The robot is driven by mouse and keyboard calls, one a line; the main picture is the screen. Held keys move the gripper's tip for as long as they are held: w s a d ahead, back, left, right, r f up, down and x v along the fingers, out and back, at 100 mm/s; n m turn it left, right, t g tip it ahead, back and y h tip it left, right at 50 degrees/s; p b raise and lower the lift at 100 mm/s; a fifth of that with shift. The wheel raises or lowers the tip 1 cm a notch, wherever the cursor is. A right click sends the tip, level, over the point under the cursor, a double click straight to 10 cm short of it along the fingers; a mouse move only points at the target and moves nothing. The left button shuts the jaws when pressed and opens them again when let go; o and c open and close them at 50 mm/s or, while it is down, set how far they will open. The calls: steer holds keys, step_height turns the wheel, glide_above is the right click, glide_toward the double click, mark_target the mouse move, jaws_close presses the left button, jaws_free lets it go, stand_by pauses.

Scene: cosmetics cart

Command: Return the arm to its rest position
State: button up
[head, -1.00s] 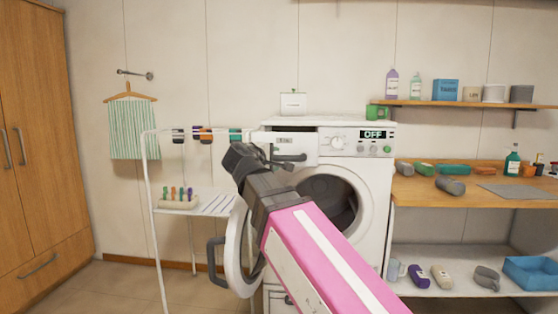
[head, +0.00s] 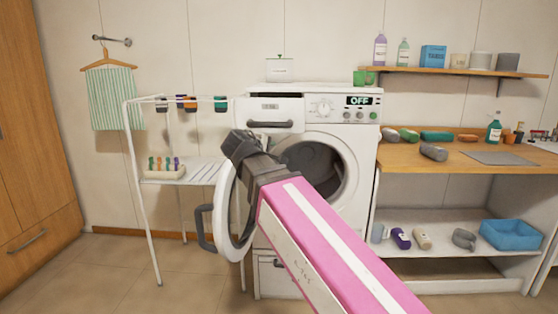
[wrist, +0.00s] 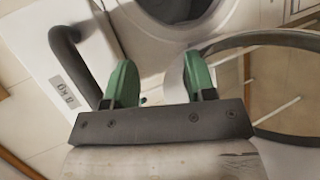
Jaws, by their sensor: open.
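My pink and white arm reaches up from the lower right in the head view. My gripper (head: 240,146) is in front of the washing machine (head: 352,170), near its open round door (head: 228,215). In the wrist view my gripper (wrist: 158,82) shows two green fingers, spread apart with nothing between them. The detergent drawer (head: 272,112) of the machine, with a dark handle, is pulled out; its front with an "8 kg" label also shows at the left of the wrist view (wrist: 70,90). The door ring (wrist: 290,40) is close to the right finger; I cannot tell if they touch.
A white drying rack (head: 130,170) with small hanging items stands left of the machine. A wooden counter (head: 470,165) with rolled cloths and bottles is on the right, above a white shelf (head: 450,255) with a blue basin (head: 510,235). The floor at the left front is clear.

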steer(key=w+d+f+m+g+y, duration=0.15)
steer(key=d+f, duration=0.25)
steer(key=f, duration=0.4)
steer(key=d+f+m+g, duration=0.25)
steer(key=d+f, duration=0.25)
steer(key=f, duration=0.4)
steer(key=d+f+m+g, duration=0.15)
steer(key=d+f, duration=0.25)
steer(key=f, duration=0.4)
steer(key=s+d+f+m+g+y, duration=0.1)
steer(key=s+d+f+m+g, duration=0.1)
steer(key=f, duration=0.5)
steer(key=s+d+f+m+g+y, duration=0.2)
steer(key=s+d+f, duration=0.2)
steer(key=f, duration=0.3)
steer(key=s+d+f+m+g+y, duration=0.1)
steer(key=s+d+f+m+g, duration=0.1)
steer(key=d+f, duration=0.3)
step_height(320, 180, down, 3)
steer(key=shift+s+r+m+g+y, duration=0.1)
steer(key=shift+s+m+g+y, duration=0.35)
steer(key=shift+s, duration=0.45)
steer(key=shift+c, duration=0.8)
